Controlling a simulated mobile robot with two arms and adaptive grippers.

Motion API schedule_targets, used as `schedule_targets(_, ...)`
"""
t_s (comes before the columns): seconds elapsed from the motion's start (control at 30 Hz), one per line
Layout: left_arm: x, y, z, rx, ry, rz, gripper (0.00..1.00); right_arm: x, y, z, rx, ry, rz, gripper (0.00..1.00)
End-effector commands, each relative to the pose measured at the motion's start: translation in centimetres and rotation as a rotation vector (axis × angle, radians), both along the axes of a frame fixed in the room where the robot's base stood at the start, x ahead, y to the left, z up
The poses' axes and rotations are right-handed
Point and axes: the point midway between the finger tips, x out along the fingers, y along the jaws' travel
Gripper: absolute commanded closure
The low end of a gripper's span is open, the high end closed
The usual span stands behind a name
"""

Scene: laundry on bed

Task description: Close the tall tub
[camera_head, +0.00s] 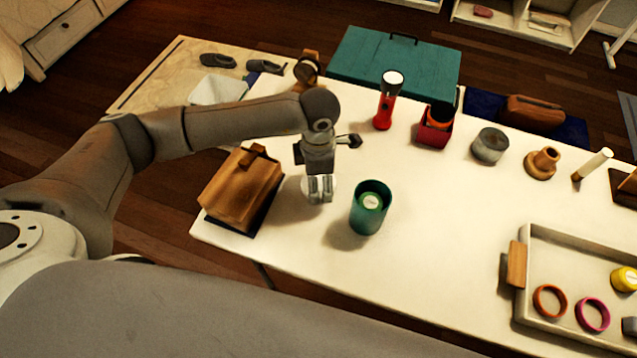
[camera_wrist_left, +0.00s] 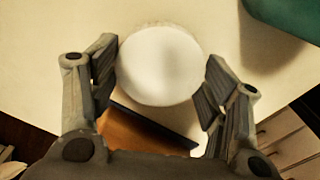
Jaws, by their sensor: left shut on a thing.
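The tall tub (camera_head: 360,218) is a teal cylinder standing upright and open on the white table. A pale round-topped thing with a green label (camera_head: 371,201) is inside it. My left gripper (camera_head: 319,196) points down just left of the tub, apart from it. It is shut on a white round lid (camera_head: 308,186), mostly hidden by the fingers in the head view. In the left wrist view the lid (camera_wrist_left: 160,65) shows as a plain white disc between the fingers, and part of the tub (camera_wrist_left: 290,15) shows at the upper right. My right gripper is out of view.
A wooden box (camera_head: 238,190) stands left of the gripper. A red flashlight (camera_head: 384,112), a red box (camera_head: 433,132) and a grey jar (camera_head: 489,146) stand behind. A tray (camera_head: 570,250) with rings is at right. The table between tub and tray is clear.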

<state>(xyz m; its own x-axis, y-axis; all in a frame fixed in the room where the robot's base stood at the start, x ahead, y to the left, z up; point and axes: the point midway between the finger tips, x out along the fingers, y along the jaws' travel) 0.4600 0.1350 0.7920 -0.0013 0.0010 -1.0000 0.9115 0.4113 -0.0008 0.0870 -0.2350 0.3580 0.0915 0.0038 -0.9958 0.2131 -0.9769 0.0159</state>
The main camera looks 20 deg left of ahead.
Motion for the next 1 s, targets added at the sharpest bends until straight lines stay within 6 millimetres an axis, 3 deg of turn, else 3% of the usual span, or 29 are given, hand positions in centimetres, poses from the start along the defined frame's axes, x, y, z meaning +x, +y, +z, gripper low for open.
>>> schedule_targets(0.07, -0.2, -0.3, 1.3, -0.002, -0.004, -0.004, 0.41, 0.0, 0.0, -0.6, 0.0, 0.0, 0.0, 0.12)
schedule_targets(0.33, -4.4, -2.9, 7.1, -0.003, -0.007, -0.009, 0.41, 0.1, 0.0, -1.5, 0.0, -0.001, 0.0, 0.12)
schedule_targets(0.6, -9.1, -5.9, 9.3, -0.004, -0.003, -0.006, 0.41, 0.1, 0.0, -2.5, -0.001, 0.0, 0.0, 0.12)
schedule_targets(1.0, -11.8, -7.4, 10.7, -0.001, -0.002, -0.002, 0.41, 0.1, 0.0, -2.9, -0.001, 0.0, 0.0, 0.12)
